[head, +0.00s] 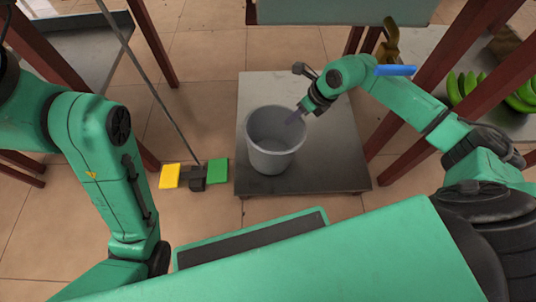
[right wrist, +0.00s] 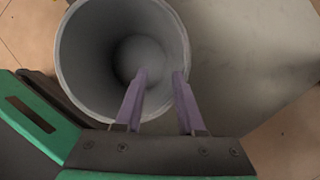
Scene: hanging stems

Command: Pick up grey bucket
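The grey bucket (head: 275,160) stands upright and empty on a low grey metal platform (head: 335,160) in the head view. My right gripper (head: 294,117) reaches in from the right, its purple fingertips at the bucket's right rim. In the right wrist view the bucket (right wrist: 80,60) fills the upper left, seen into from above. The gripper (right wrist: 160,73) is open there. Its left finger is over the bucket's opening, and its right finger overlaps the right rim. Contact cannot be told. My left arm is at the left of the head view; its gripper is not visible.
A yellow pad (head: 170,176) and a green pad (head: 218,171) sit on the floor left of the platform. Dark red table legs (head: 152,40) frame both sides. Green bananas (head: 468,88) lie on a right-hand table. The tiled floor above the platform is clear.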

